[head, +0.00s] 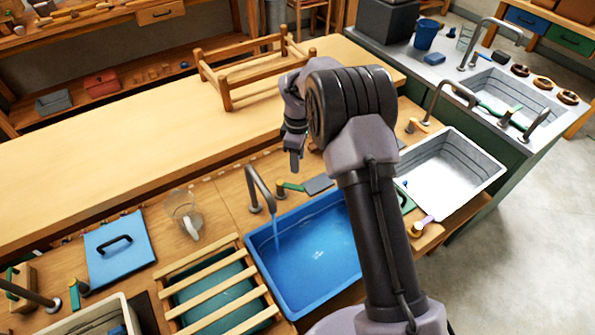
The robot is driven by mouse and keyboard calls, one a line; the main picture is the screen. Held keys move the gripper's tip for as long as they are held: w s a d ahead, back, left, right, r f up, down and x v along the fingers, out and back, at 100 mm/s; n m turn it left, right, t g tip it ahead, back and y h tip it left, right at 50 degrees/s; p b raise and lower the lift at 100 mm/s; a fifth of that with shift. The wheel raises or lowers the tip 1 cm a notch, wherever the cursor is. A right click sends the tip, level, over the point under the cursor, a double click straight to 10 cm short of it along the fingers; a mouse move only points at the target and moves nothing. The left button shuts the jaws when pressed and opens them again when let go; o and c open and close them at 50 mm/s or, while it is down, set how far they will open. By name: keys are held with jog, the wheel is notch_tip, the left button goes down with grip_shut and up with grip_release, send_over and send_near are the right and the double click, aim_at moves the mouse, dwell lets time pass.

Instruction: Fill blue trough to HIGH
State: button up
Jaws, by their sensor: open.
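The blue trough (268,275) sits in the wooden bench at lower centre, partly hidden behind my arm. A grey curved tap (256,182) stands at its back left, and a thin stream of water falls from it into the trough. A tap lever with a green end (291,187) is beside the tap. Small pale marks show inside the trough, too small to read, and I cannot tell the water level. My gripper (295,158) is open and empty, pointing down above the bench behind the trough, apart from the tap and lever.
A white trough (470,185) is right of my arm. A slatted rack (215,285), a clear jug (184,215) and a blue lid with a black handle (118,248) are left. A wooden frame (228,98) stands on the long table, otherwise mostly clear.

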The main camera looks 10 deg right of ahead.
notch_tip(320, 180, up, 5)
jog(key=shift+r+p, duration=0.2)
jog(key=shift+p, duration=0.25)
dwell(7.3)
